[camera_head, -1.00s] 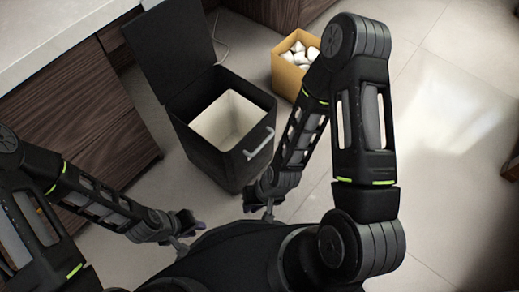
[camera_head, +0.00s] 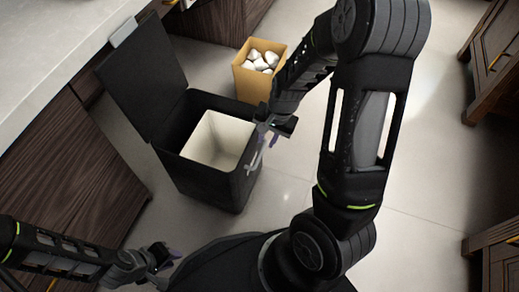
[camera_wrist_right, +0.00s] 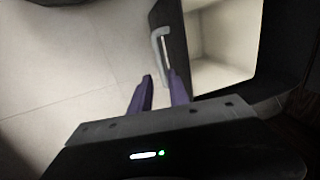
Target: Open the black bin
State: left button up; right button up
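The black bin (camera_head: 206,197) stands on the floor with its lid (camera_head: 143,75) raised and leaning back to the left. Its pale inside (camera_head: 218,139) shows empty. A light grey handle (camera_head: 254,160) is on the bin's front right side; it also shows in the right wrist view (camera_wrist_right: 158,45). My right gripper (camera_head: 272,138) is beside this handle.
A yellow-tan box (camera_head: 250,84) with several white lumps stands behind the bin. A wooden cabinet with a pale worktop (camera_head: 60,45) borders the left. Wooden drawers (camera_head: 495,60) stand at the right. The tiled floor right of the bin is clear.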

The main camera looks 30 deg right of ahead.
aim_at(261, 154)
jog(key=f+b, duration=0.1)
jog(key=f, duration=0.1)
jog(key=f+b, duration=0.1)
jog(key=f, duration=0.2)
jog(key=w+a+f+b, duration=0.1)
jog(key=f+b, duration=0.1)
jog(key=shift+w+f, duration=0.1)
jog(key=shift+f, duration=0.3)
grip_shut()
dwell(1.2)
